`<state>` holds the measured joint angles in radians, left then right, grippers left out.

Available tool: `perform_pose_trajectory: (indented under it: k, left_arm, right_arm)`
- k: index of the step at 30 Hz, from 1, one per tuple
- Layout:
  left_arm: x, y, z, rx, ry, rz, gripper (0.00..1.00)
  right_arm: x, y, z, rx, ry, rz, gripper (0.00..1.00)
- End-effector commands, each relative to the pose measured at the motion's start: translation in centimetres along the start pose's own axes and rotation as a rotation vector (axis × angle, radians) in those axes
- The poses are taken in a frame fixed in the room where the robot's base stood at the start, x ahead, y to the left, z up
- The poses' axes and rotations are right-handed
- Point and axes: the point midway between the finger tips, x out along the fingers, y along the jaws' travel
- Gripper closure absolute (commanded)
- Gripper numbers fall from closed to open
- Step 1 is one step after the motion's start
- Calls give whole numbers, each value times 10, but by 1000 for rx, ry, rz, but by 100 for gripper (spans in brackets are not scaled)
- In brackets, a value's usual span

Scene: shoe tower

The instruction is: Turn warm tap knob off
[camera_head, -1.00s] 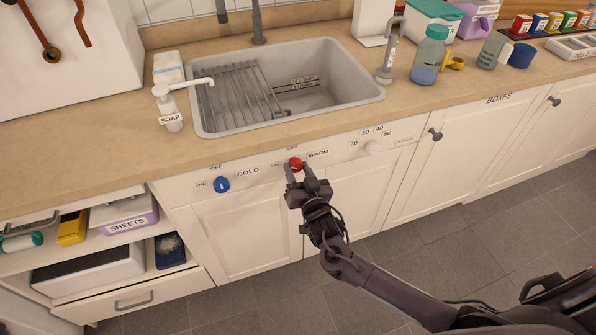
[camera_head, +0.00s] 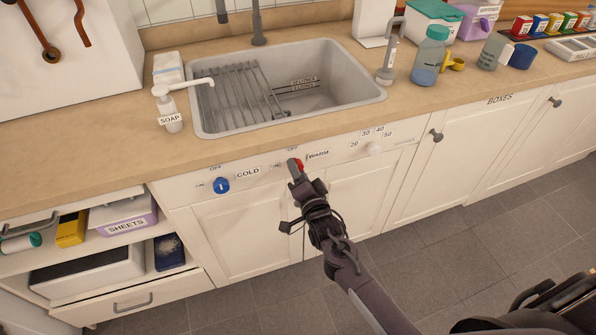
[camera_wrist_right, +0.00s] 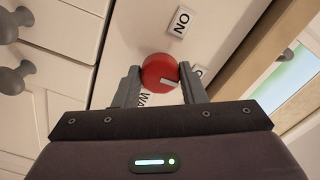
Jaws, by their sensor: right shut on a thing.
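The red warm tap knob (camera_head: 300,163) sits on the white panel below the sink, with the OFF label above it, ON to its left and WARM to its right. My right gripper (camera_head: 296,167) is shut on it and partly covers it. In the right wrist view the red knob (camera_wrist_right: 159,72) lies between the two fingers of my right gripper (camera_wrist_right: 160,78). A white mark on its face points towards the partly hidden label by the right finger. The ON label (camera_wrist_right: 182,21) is clear of the fingers. My left gripper is not in view.
The blue cold knob (camera_head: 221,184) is to the left and a white dial (camera_head: 374,147) to the right on the same panel. The sink (camera_head: 330,105) is above, with a soap bottle (camera_head: 172,112) beside it.

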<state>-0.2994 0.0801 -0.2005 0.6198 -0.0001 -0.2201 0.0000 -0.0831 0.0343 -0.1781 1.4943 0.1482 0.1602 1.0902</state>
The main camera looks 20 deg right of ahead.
Motion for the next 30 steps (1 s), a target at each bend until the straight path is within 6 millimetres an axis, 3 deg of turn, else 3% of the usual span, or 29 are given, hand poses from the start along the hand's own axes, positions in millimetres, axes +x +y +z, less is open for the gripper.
perform_pose_trajectory:
  k: [22,23,27,30]
  left_arm:
    - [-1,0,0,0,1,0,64]
    - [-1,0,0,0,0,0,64]
    - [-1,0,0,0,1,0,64]
    - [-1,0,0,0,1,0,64]
  right_arm:
    - [0,1,0,93,0,2,86]
    - [0,1,0,93,0,2,62]
    - [0,1,0,92,0,1,43]
    - [0,0,0,91,0,1,41]
